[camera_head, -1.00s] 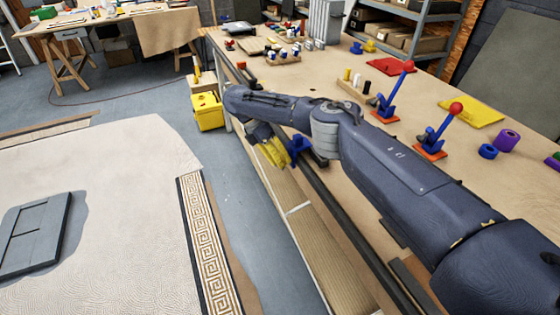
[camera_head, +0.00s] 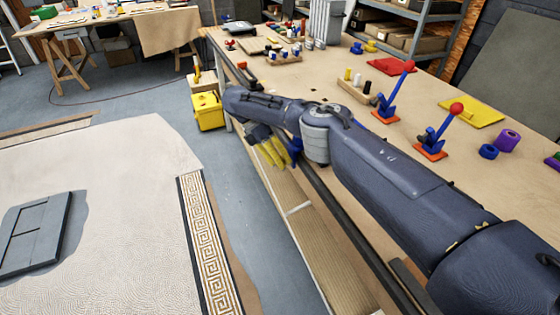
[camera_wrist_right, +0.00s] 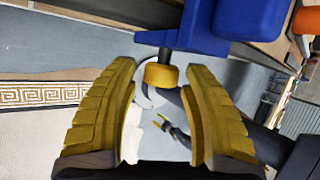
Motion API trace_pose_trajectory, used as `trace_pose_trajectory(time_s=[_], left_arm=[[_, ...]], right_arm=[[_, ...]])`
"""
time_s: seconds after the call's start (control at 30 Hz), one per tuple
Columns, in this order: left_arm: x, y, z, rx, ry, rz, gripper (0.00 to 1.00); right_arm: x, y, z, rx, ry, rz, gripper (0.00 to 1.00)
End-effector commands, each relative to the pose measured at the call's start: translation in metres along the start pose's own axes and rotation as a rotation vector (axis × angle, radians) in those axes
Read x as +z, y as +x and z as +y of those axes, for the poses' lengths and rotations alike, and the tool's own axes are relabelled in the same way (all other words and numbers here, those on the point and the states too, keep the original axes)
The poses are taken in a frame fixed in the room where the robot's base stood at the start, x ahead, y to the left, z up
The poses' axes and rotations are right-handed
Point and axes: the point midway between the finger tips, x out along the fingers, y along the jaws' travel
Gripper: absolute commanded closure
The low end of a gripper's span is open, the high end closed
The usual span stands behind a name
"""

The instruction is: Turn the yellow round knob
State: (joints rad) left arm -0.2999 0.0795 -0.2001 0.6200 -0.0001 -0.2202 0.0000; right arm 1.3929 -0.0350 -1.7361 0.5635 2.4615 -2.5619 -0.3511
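The yellow round knob (camera_wrist_right: 161,76) shows in the right wrist view, on a short dark shaft under a blue housing (camera_wrist_right: 200,32). My right gripper (camera_wrist_right: 160,70) is open, with one yellow finger on each side of the knob and visible gaps between. In the head view my right gripper (camera_head: 273,152) is at the workbench's front edge. Only a sliver of the blue housing (camera_head: 296,147) shows there, and the knob is hidden. A small dark gripper with yellow tips (camera_wrist_right: 170,128), apparently my left one, shows far below; its opening is too small to judge.
The workbench (camera_head: 330,85) carries two blue levers with red balls (camera_head: 392,92) (camera_head: 437,132), a yellow plate (camera_head: 472,112) and purple and blue rings (camera_head: 507,141). A yellow toolbox (camera_head: 208,110) stands behind the gripper.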

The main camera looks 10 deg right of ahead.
Motion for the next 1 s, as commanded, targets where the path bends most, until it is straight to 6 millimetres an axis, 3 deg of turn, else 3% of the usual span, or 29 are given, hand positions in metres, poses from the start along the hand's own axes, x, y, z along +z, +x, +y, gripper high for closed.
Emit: trace_pose_trajectory(time_s=[0.37,1.0], left_arm=[[0.002,0.0,-0.003,-0.002,-0.001,-0.002,0.56],[0.0,0.0,-0.001,0.0,0.0,0.0,0.56]], right_arm=[[0.004,-0.004,-0.002,0.001,0.004,-0.003,0.46],[0.027,-0.072,-0.048,0.001,0.002,-0.004,0.46]])
